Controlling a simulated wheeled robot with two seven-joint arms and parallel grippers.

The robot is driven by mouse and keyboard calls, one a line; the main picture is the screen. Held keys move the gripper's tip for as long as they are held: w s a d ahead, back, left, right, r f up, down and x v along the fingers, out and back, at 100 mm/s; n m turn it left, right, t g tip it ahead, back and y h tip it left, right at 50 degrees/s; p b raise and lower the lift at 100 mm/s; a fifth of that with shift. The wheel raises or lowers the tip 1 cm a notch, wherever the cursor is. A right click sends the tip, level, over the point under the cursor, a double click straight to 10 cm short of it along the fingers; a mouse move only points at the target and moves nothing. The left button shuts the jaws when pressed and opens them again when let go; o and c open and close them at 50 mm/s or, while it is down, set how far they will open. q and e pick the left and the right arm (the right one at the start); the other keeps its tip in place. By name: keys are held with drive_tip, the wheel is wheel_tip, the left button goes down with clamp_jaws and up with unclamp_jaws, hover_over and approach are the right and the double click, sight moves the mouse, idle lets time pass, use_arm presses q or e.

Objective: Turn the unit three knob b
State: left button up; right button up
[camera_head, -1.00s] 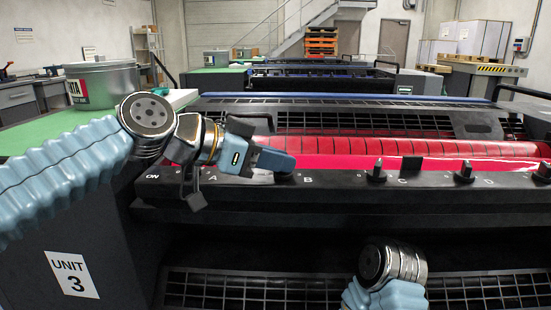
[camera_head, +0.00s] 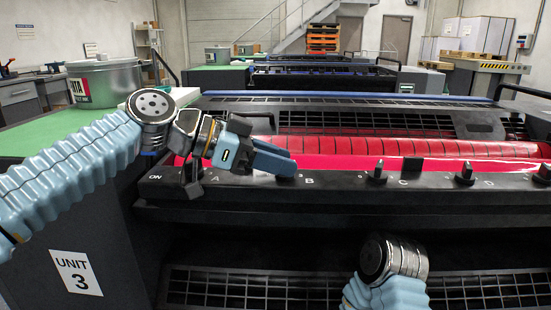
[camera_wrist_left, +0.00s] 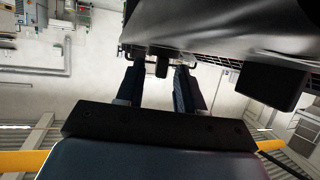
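Unit three is the dark press with the "UNIT 3" label (camera_head: 77,272) and a front rail marked ON, A, B, C, D. Knob B (camera_head: 285,179), a small dark knob just left of the letter B, is mostly hidden by my left fingers. My left gripper (camera_head: 292,163) reaches in from the left with its blue fingers over that knob. In the left wrist view its fingers (camera_wrist_left: 158,72) stand apart. A dark knob (camera_wrist_left: 163,67) shows between the fingertips, with gaps at its sides. My right arm shows at bottom right; its gripper is out of view.
More knobs stand along the rail, by C (camera_head: 377,173) and by D (camera_head: 466,174). A red roller (camera_head: 400,149) lies behind the rail. A metal ink tin (camera_head: 105,82) stands on the green top at left. A dark grille (camera_head: 240,288) lies below.

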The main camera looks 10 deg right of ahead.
use_arm(q)
drive_tip(key=shift+a, duration=0.1)
drive_tip(key=v, duration=1.2)
drive_tip(key=shift+a+r+b, duration=0.25)
drive_tip(key=shift+a+b, duration=0.05)
drive_tip(key=shift+a, duration=0.05)
drive_tip(key=shift+a+r, duration=0.15)
drive_tip(key=shift+a, duration=0.25)
